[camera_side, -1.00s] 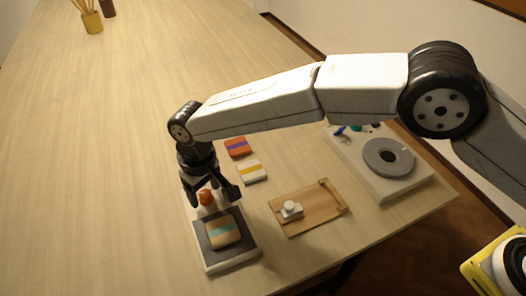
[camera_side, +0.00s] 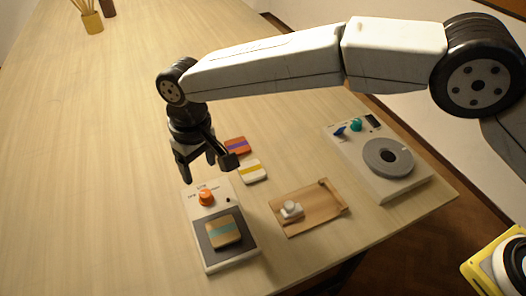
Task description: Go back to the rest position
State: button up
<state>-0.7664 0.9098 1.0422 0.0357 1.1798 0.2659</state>
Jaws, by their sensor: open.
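My gripper (camera_side: 208,172) is open and empty. It hangs in the air above the table, just behind a white device (camera_side: 218,262) with a dark plate and an orange knob (camera_side: 206,198). A tan tile with a teal stripe (camera_side: 223,232) lies on the dark plate of that device, apart from my gripper. The fingers point down, and the right finger shows close to two other striped tiles in the picture.
An orange tile with a purple stripe (camera_side: 236,146) and a white tile with a yellow stripe (camera_side: 252,171) lie nearby. A wooden board (camera_side: 318,207) holds a small white object (camera_side: 291,210). A white machine with a grey disc (camera_side: 388,157) stands right. The table's left is clear.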

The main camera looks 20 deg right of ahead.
jog(key=d+m+t, duration=0.1)
jog(key=d+m, duration=0.2)
jog(key=d, duration=2.2)
jog(key=s+d+m, duration=0.1)
jog(key=s+d, duration=0.3)
jog(key=d, duration=0.1)
jog(key=s+d+f+t, duration=0.1)
jog(key=s+d, duration=0.4)
jog(key=d, duration=0.1)
jog(key=s+d+m, duration=0.1)
jog(key=s+d, duration=0.3)
jog(key=d, duration=0.1)
jog(key=shift+s+d+f+m+t, duration=0.25)
jog(key=shift+s+f+m+t, duration=0.05)
jog(key=shift+s+f+t, duration=0.1)
jog(key=shift+s+d+f, duration=0.15)
jog(key=shift+s+d, duration=0.05)
jog(key=shift+s, duration=0.2)
